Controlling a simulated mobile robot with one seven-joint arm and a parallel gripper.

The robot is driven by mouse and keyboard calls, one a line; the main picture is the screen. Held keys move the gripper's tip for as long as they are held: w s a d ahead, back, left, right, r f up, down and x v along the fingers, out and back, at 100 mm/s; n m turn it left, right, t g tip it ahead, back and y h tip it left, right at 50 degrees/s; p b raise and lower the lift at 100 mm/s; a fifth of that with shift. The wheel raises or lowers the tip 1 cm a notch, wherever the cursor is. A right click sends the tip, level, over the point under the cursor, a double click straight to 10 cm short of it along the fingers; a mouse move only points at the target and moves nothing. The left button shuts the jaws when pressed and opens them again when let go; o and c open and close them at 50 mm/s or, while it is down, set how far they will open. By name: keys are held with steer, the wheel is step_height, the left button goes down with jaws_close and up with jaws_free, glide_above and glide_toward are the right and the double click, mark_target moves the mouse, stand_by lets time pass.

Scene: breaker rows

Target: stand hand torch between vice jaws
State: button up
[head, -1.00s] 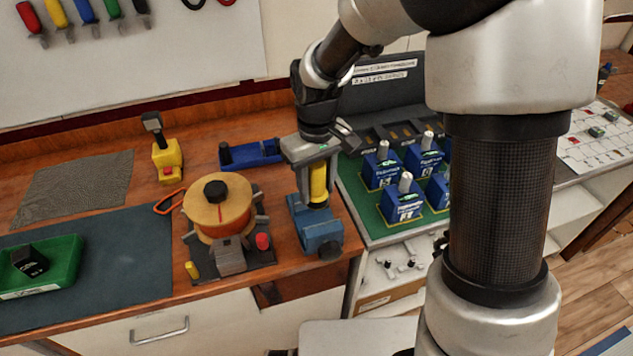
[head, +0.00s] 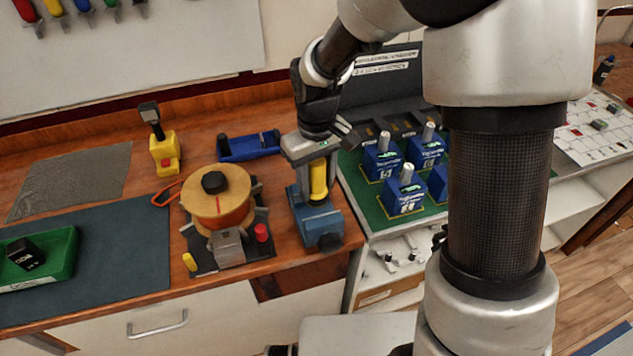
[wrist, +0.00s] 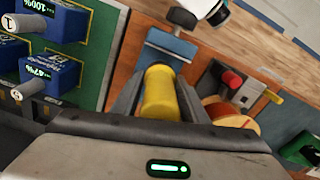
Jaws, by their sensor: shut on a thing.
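The hand torch (head: 318,180) is a yellow cylinder, upright under my gripper (head: 312,158). My gripper is shut on it; in the wrist view the yellow torch (wrist: 160,92) sits between the two fingers (wrist: 160,98). The blue vice (head: 320,226) stands at the bench's right front corner, directly below the torch. In the wrist view part of the vice (wrist: 172,45) shows beyond the torch. The torch's lower end overlaps the vice jaws in the head view. I cannot tell whether it touches them, as the contact is hidden.
A cable spool (head: 217,198) on a dark base stands just left of the vice. A blue holder (head: 250,146) and a yellow device (head: 164,152) are behind. Blue breaker units (head: 408,192) stand on a green panel to the right. A green tray (head: 38,262) lies far left.

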steer(key=shift+f+b, duration=2.3)
steer(key=shift+f, duration=0.95)
stand_by(0.4)
steer(key=o, duration=1.3)
